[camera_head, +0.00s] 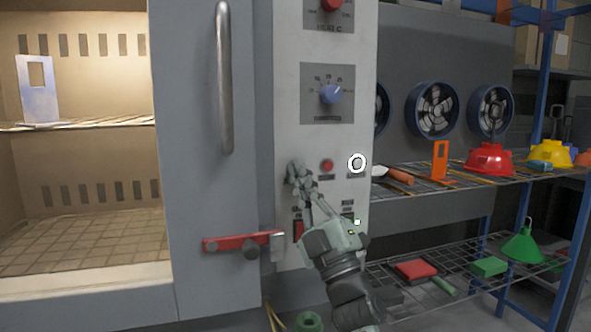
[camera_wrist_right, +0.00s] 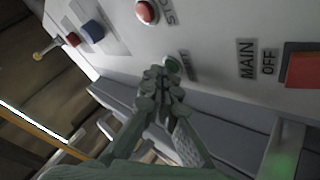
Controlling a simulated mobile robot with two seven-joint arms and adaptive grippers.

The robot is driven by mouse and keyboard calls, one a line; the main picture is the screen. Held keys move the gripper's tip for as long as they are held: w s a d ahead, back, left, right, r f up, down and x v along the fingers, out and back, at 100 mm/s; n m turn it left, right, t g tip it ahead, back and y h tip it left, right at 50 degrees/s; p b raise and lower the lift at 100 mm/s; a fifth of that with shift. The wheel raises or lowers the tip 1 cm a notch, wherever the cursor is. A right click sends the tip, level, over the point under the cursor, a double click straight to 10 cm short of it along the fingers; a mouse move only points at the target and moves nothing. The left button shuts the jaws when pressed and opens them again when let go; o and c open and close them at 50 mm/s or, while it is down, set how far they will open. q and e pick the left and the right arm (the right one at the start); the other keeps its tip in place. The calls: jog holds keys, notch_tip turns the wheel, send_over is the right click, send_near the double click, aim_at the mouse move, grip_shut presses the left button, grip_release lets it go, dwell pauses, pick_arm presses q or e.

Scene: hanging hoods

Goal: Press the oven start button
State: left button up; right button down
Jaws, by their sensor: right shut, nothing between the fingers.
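The oven control panel (camera_head: 285,100) is upright in the middle of the head view. In the right wrist view, a green button (camera_wrist_right: 172,65) with a partly covered label sits just beyond my right fingertips, which hide part of it. I cannot tell if they touch it. A red button labelled stop (camera_wrist_right: 147,12) is beside it and also shows in the head view (camera_head: 327,166). My right gripper (camera_head: 298,172) is shut and empty, in front of the panel left of the red button; it covers the green button in the head view. My left gripper is not in view.
The oven door (camera_head: 205,200) with its long handle (camera_head: 224,80) stands left of the panel, beside the lit chamber. A red latch lever (camera_head: 240,242) sticks out low. A red main switch (camera_wrist_right: 303,68) is near. Wire shelves (camera_head: 460,180) hold several coloured items at right.

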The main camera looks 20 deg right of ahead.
dwell(0.4)
jog(key=shift+s, duration=0.75)
jog(key=shift+s, duration=0.1)
jog(key=s+p, duration=0.1)
jog(key=s, duration=0.3)
jog(key=shift+s+d, duration=0.1)
jog(key=shift+s, duration=0.3)
jog(key=shift+f, duration=0.1)
